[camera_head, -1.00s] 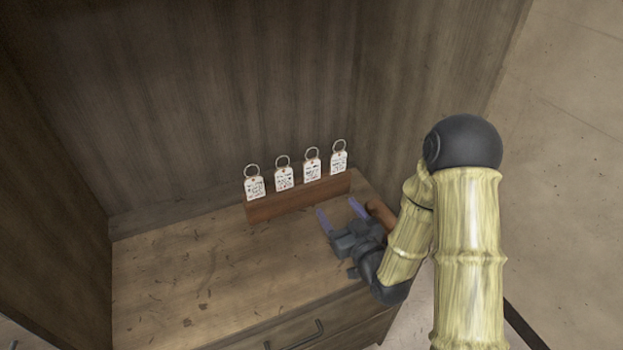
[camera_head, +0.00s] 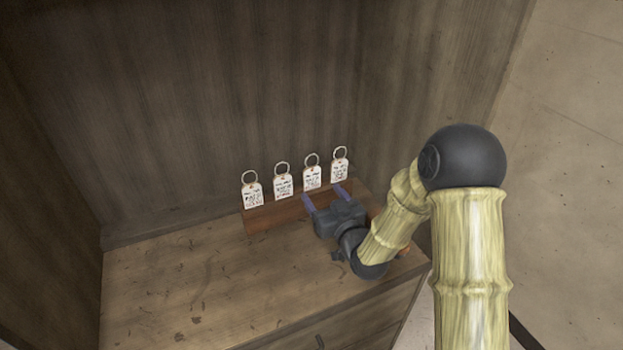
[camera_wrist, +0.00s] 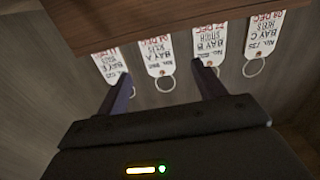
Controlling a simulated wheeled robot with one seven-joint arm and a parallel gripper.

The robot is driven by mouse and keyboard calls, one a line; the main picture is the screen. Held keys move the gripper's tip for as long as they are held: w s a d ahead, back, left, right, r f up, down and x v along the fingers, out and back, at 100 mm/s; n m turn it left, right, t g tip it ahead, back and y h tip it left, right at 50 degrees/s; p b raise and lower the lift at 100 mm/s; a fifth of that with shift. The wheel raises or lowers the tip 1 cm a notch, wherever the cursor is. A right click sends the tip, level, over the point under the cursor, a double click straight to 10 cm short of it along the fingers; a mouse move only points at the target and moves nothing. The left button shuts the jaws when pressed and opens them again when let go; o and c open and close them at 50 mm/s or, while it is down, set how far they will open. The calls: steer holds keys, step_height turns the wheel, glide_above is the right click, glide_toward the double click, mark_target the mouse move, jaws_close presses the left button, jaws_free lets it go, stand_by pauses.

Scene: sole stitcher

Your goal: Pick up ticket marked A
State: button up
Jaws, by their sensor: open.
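The ticket marked A is a white tag reading "BAY A" upside down in the wrist view (camera_wrist: 158,55), second from the left, with its metal ring below. It matches the third tag from the left in the head view (camera_head: 312,178). My gripper (camera_head: 323,193) is open and empty, its two purple fingers pointing at the rack below the right-hand tags. In the wrist view my gripper (camera_wrist: 161,70) has one finger on each side of the A tag in the picture. I cannot tell how much depth separates them.
A brown wooden rack (camera_head: 262,219) holds the tags in a row. The B tag (camera_wrist: 208,45) and C tag (camera_wrist: 262,38) are to A's right in the wrist view; another tag (camera_wrist: 110,65) is to its left. Wooden walls enclose the cabinet top (camera_head: 180,285), which is clear at left.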

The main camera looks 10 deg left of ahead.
mark_target(312, 180)
steer(key=shift+w, duration=0.1)
steer(key=x, duration=0.5)
steer(key=shift+w+f, duration=0.1)
steer(key=shift+f, duration=0.1)
steer(key=shift+c, duration=0.2)
stand_by(0.3)
steer(key=c, duration=1)
